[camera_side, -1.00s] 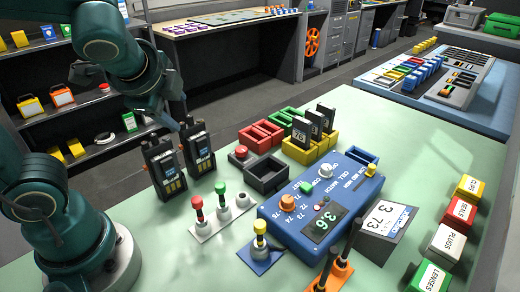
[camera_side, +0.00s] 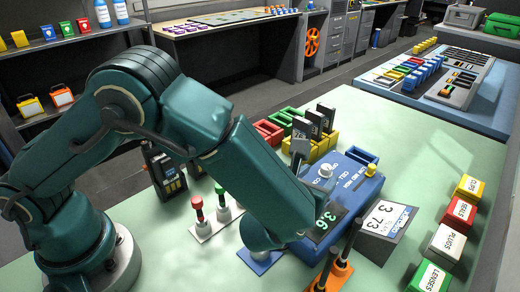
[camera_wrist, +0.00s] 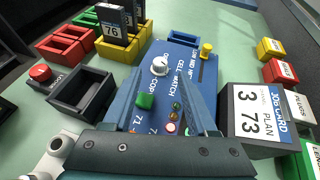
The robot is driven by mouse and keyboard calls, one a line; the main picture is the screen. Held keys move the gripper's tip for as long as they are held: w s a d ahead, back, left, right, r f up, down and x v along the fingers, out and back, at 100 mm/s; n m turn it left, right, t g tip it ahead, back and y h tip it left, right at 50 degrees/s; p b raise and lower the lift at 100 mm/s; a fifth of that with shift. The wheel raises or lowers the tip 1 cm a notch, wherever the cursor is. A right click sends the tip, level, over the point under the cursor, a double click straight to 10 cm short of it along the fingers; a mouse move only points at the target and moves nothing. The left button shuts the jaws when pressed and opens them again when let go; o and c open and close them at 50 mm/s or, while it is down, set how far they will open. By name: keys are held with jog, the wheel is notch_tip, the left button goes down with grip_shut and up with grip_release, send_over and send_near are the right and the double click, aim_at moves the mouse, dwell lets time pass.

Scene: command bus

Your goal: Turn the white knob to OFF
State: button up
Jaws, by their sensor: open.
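The white knob (camera_side: 326,170) stands on the blue control box (camera_side: 361,189). In the side view my gripper (camera_side: 300,148) shows only in part, left of the knob; my forearm hides the box's left part.
A green button (camera_wrist: 145,101) sits on the box near the left finger. A yellow knob (camera_wrist: 206,50) stands at its far right. Black cards (camera_wrist: 112,22) stand upright in a yellow holder behind left. A tilted job card (camera_wrist: 260,112) is at right. Green tabletop is open beyond.

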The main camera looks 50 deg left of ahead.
aim_at(326, 168)
jog(key=shift+x, duration=2.4)
jog(key=shift+r, duration=0.1)
grip_shut()
